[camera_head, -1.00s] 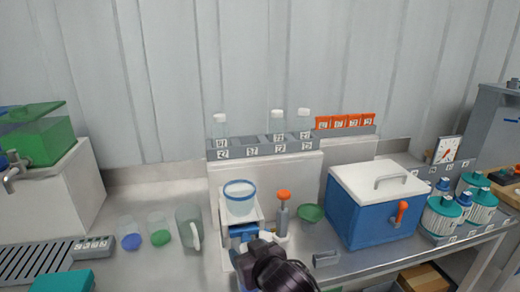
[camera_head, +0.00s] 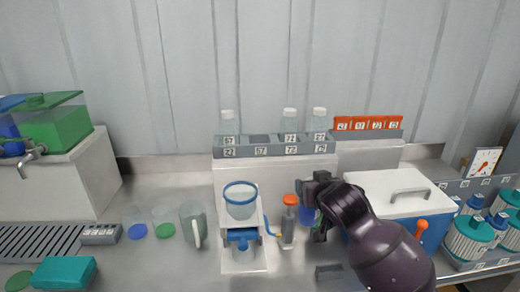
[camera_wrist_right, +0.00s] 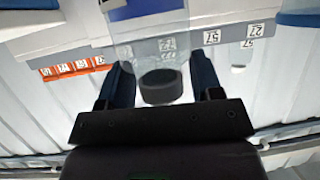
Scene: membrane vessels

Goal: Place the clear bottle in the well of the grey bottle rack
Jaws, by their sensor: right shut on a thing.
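My right gripper (camera_head: 316,205) is shut on a clear bottle (camera_head: 307,215), between the orange-topped dispenser and the blue cooler box. In the right wrist view the bottle (camera_wrist_right: 150,48) sits between the fingers, with a dark cap (camera_wrist_right: 161,86) and a blue band at its far end. The grey bottle rack (camera_head: 268,152) stands at the back on a white block. It holds three clear white-capped bottles, one at the left (camera_head: 228,122) and two at the right (camera_head: 290,122). An empty dark well (camera_head: 260,139) lies between them. My left gripper is not in view.
The filter stand with a clear cup (camera_head: 240,203) and the orange-topped dispenser (camera_head: 290,215) stand left of my gripper. The blue cooler box (camera_head: 400,190) is at right. Orange tags (camera_head: 368,123) line the back. A jug (camera_head: 193,224) stands further left.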

